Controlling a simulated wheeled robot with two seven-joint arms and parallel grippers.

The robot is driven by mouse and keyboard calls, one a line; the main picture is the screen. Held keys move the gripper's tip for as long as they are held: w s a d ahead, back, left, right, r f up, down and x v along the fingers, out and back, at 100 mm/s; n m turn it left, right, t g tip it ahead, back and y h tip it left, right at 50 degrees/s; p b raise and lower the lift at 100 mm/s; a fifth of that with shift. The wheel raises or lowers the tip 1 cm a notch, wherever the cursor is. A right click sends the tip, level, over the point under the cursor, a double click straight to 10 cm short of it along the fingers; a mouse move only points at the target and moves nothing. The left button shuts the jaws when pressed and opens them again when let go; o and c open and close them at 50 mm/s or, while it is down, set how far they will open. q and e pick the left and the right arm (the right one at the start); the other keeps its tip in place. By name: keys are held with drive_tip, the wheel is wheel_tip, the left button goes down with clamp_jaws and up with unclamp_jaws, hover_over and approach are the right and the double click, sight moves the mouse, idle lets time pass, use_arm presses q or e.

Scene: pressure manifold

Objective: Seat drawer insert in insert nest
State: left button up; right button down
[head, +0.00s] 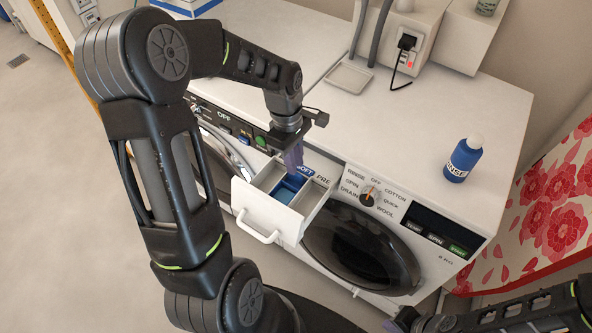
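The white detergent drawer (264,211) is pulled out of the right-hand washing machine. A blue piece (289,187), seemingly the insert or its nest, shows in the drawer's middle compartment; I cannot tell which. My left gripper (294,168) points down just above the back of the drawer, its greyish-purple fingers close together. I cannot tell whether anything is between them, or whether they touch the blue piece. My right gripper (400,322) is low at the bottom edge, away from the drawer, and only partly shows.
The right-hand washer has a dial (368,196) and a dark round door (360,250). On the white counter stand a blue RINSE bottle (463,159) and a shallow tray (348,78). A socket with a plug (407,45) is behind. The counter's middle is clear.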

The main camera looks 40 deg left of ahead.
use_arm(q)
wheel_tip(320, 180, up, 7)
drive_tip(key=shift+a, duration=0.45)
drive_tip(key=shift+f, duration=0.1)
idle(0.5)
